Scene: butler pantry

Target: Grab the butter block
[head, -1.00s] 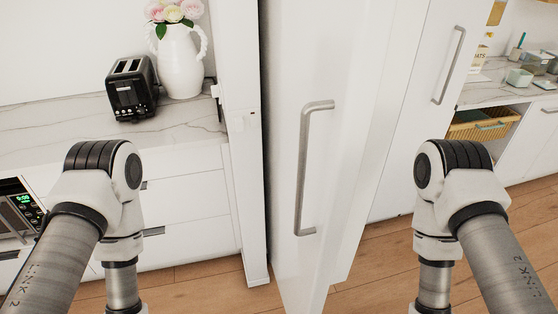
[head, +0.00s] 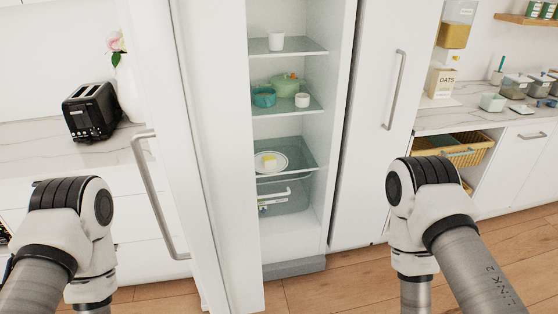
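A small yellow butter block (head: 270,160) sits on a white plate (head: 282,166) on a glass shelf (head: 302,152) inside the open tall fridge, in the middle of the head view. Both my arms show at the lower left and lower right, bent downward. Neither gripper is in view. Nothing visible holds the butter block.
The fridge door (head: 190,130) stands open at left, with a long handle (head: 160,195). A clear drawer (head: 284,197) lies below. A closed door (head: 375,130) stands at right.

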